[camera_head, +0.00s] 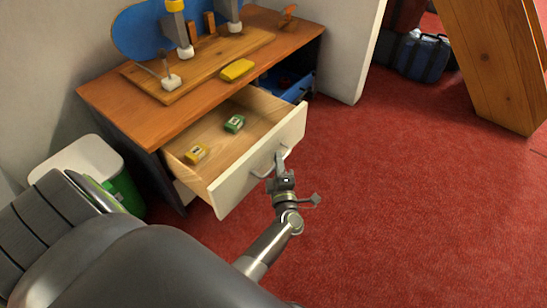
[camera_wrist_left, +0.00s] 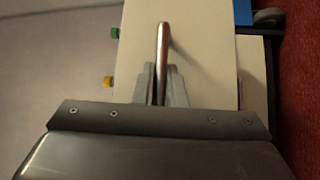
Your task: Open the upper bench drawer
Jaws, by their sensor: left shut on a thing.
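The upper bench drawer (camera_head: 257,160) is pulled well out of the wooden bench (camera_head: 130,110), with its cream front standing clear of the bench. A yellow box (camera_head: 196,153) and a green box (camera_head: 234,123) lie inside it. My left gripper (camera_head: 279,174) is at the drawer front and shut on the metal handle (camera_head: 262,174). In the left wrist view the handle (camera_wrist_left: 163,60) runs between the two fingers (camera_wrist_left: 160,88), against the cream front (camera_wrist_left: 205,65). My right gripper is not in view.
A blue bin (camera_head: 298,91) sits beside the drawer under the bench top. A white and green bin (camera_head: 95,165) stands left of the bench. Bags (camera_head: 423,57) and a wooden beam (camera_head: 495,60) are at the back right. Red carpet right of the drawer is clear.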

